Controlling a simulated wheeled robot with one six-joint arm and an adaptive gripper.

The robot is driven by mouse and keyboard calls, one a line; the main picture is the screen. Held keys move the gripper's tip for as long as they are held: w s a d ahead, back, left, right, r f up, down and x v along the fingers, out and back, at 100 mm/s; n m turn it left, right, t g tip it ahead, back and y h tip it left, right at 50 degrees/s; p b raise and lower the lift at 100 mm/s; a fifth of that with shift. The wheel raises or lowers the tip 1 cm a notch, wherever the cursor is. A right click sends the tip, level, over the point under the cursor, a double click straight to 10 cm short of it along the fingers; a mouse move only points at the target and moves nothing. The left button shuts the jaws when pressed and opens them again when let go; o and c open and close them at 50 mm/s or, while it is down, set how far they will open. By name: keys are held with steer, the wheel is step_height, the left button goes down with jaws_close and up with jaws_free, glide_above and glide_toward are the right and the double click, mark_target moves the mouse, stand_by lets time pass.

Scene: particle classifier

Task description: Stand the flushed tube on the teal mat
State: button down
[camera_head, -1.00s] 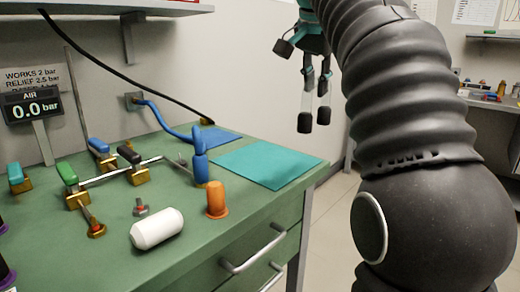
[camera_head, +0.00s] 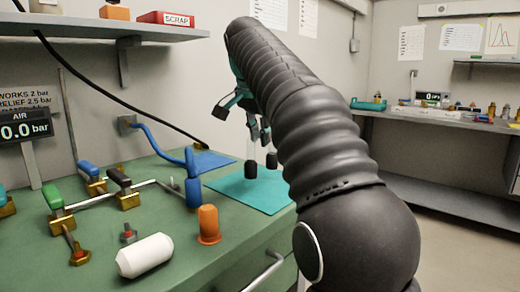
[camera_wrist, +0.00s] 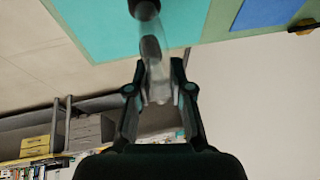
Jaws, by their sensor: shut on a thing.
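My gripper (camera_head: 258,136) is shut on a clear tube, which shows between its fingers in the wrist view (camera_wrist: 157,70). In the head view, dark end pieces hang below the fingers, the nearest (camera_head: 251,169) over the teal mat (camera_head: 240,194). The tube's clear body is hard to make out there. It looks roughly upright and seems to be above the mat, but I cannot tell the gap. In the wrist view, a dark rounded end (camera_wrist: 147,11) lies in front of the teal mat (camera_wrist: 95,25).
A blue mat (camera_head: 212,160) lies behind the teal one. An orange capped piece (camera_head: 208,224), a blue upright piece (camera_head: 193,180) and a white cylinder (camera_head: 145,256) stand or lie left of the mat. Valves with coloured handles fill the bench's left. A shelf (camera_head: 100,27) overhangs the back.

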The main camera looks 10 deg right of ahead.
steer(key=shift+f+b, duration=0.45)
steer(key=shift+f, duration=1)
steer(key=shift+f, duration=0.1)
steer(key=c, duration=1)
jaws_free()
steer(key=shift+c, duration=0.2)
steer(key=shift+s+r, duration=0.15)
steer(key=shift+r, duration=0.4)
steer(key=p+v, duration=0.4)
steer(key=v, duration=0.7)
steer(key=shift+p, duration=0.4)
steer(key=shift+a, duration=0.1)
